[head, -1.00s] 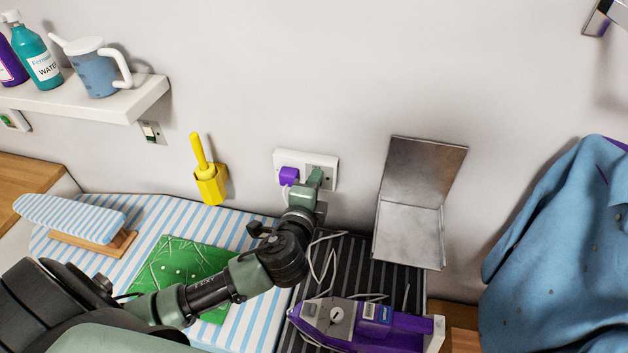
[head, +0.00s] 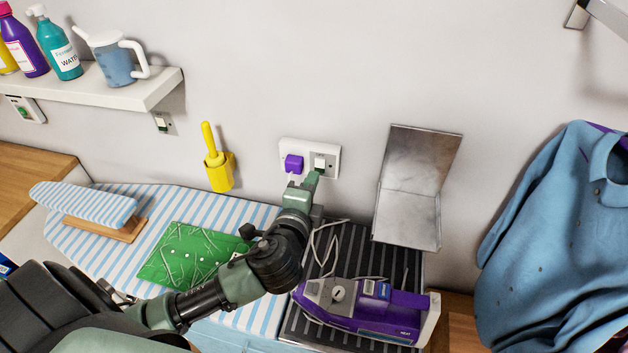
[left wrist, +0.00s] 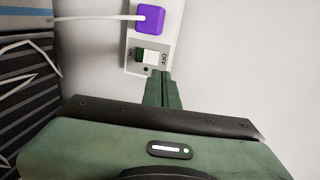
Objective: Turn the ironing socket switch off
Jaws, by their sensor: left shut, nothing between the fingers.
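The white ironing socket plate (head: 332,150) is on the wall, with a purple plug (head: 293,164) in its left half and a switch (head: 320,164) in its right half. In the left wrist view the switch (left wrist: 150,56) lies between the printed ON and OFF; green shows on the ON side and a white part is toward OFF. I cannot tell for sure which way it is set. My left gripper (head: 313,177) is shut and empty, its tips just below the switch. The tips also show in the left wrist view (left wrist: 158,76). My right gripper is not in view.
A purple iron (head: 365,310) rests on a dark striped mat below the socket. A metal bracket (head: 415,185) is right of the socket, and a yellow holder (head: 219,172) is left of it. A blue shirt (head: 550,240) hangs at the right.

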